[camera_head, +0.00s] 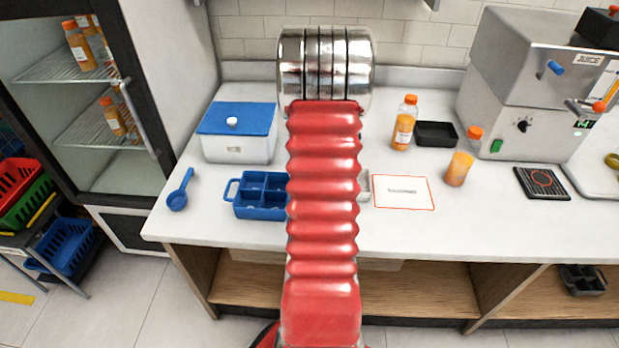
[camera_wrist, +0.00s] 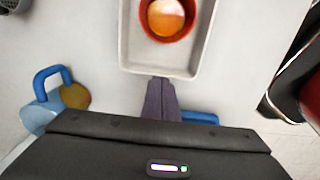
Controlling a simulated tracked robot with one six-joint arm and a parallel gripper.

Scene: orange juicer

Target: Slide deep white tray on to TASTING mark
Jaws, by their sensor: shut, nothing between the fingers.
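The deep white tray (camera_wrist: 130,45) fills the upper middle of the wrist view, with a red bowl (camera_wrist: 147,27) holding something orange in it. In the head view only a sliver of the tray (camera_head: 364,186) shows; my red arm hides the rest. The TASTING mark (camera_head: 403,191), a white rectangle with a red outline, lies just right of that sliver and looks bare. My gripper (camera_wrist: 158,82) is shut and empty, its dark fingertips at the tray's near edge in the wrist view. I cannot tell whether they touch it. The arm hides it in the head view.
A blue compartment caddy (camera_head: 262,195) stands left of my arm, with a blue scoop (camera_head: 177,200) further left. The counter in front of the mark is clear.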

